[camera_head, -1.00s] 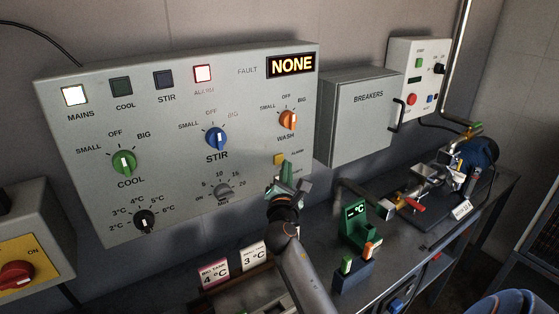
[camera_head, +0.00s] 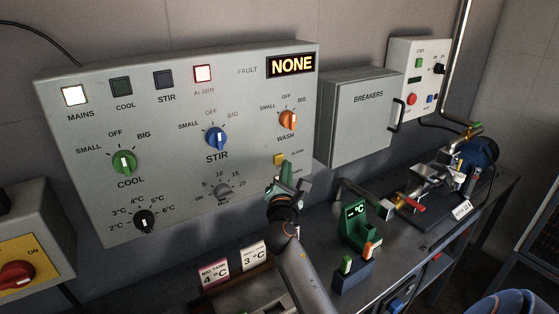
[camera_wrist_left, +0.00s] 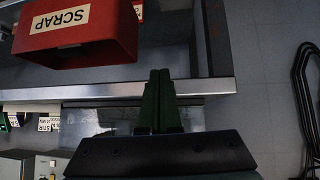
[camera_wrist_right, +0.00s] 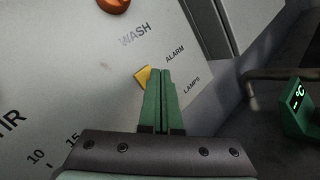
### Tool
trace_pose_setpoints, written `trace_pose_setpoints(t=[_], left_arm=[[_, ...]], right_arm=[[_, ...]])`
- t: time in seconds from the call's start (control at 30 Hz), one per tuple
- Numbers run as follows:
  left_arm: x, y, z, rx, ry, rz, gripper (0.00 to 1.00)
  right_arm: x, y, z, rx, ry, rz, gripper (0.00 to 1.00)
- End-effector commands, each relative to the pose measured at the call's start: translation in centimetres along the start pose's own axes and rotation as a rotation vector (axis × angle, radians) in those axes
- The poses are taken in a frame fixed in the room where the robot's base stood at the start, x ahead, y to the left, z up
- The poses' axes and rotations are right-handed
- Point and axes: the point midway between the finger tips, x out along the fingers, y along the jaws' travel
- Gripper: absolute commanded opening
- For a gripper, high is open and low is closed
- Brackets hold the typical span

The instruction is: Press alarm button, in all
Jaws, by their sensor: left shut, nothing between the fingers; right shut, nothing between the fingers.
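The alarm button is a small yellow square (camera_head: 279,160) on the lower right of the grey control panel (camera_head: 90,110), beside the word ALARM. It also shows in the right wrist view (camera_wrist_right: 143,76), partly covered by my fingertips. My right gripper (camera_head: 285,168) is shut and empty, with its green fingertips at the button's lower right edge. I cannot tell whether they touch it. The red ALARM lamp (camera_head: 203,74) is lit at the panel top, and the fault display (camera_head: 291,65) reads NONE. My left gripper (camera_wrist_left: 160,75) is shut and empty near a bench edge.
A grey BREAKERS box (camera_head: 366,115) hangs right of the panel. A green temperature reader (camera_head: 356,225) stands on the bench below. A red SCRAP bin (camera_wrist_left: 80,32) is near my left gripper. Tank cards (camera_head: 214,272) stand below the panel.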

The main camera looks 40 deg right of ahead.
Motion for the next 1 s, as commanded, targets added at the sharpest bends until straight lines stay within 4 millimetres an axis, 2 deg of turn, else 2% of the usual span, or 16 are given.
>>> trace_pose_setpoints(t=[1.0], left_arm=[[0.10, -0.01, 0.11, 0.000, 0.000, 0.000, 0.00]], right_arm=[[1.02, 0.58, -0.51, 0.000, -0.001, 0.001, 0.00]])
